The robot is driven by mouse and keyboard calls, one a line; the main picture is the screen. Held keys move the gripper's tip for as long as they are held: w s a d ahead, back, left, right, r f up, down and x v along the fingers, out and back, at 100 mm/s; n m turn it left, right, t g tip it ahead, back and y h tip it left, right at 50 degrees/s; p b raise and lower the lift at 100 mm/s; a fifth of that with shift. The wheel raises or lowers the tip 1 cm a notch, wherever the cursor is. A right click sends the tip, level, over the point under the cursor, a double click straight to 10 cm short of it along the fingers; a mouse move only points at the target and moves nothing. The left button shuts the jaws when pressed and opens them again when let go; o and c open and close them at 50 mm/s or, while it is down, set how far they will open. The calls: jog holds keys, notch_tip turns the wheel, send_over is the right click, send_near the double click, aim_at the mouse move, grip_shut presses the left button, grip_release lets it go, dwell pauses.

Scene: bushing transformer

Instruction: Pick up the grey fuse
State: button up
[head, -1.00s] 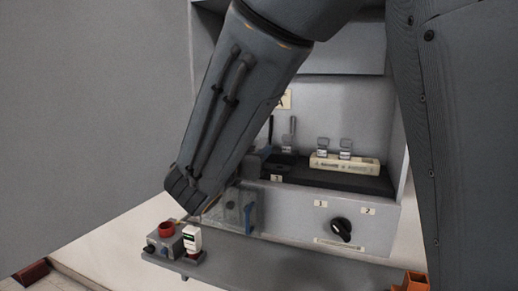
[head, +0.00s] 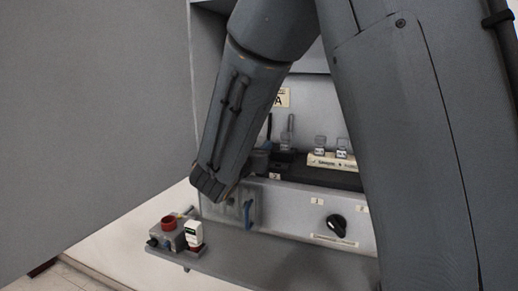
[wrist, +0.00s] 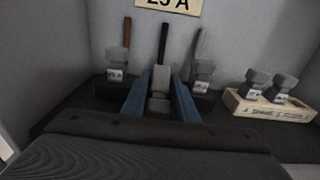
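A grey fuse (wrist: 158,84) stands upright in the middle of the dark shelf in the wrist view, with a dark upright bar behind it. The two blue fingers of my gripper (wrist: 159,90) are apart, one on each side of this fuse. I cannot tell whether they touch it. Similar fuses with pale labels stand to its left (wrist: 116,73) and right (wrist: 203,72). In the head view my arm hides most of the gripper and the middle fuse.
A cream block (wrist: 267,106) holding two spare fuses stands at the right of the shelf. A plate marked 25 A (wrist: 173,5) is on the back wall. In the head view, a black knob (head: 337,224) is on the cabinet front and a red-topped box (head: 168,232) sits lower left.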

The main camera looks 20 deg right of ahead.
aim_at(259, 144)
grip_shut()
jog(key=shift+r, duration=0.1)
notch_tip(259, 144, up, 9)
jog(key=b, duration=0.2)
jog(key=shift+r+b, duration=0.2)
jog(key=shift+b, duration=0.1)
notch_tip(259, 144, up, 5)
jog(key=p, duration=0.3)
jog(key=shift+r, duration=0.1)
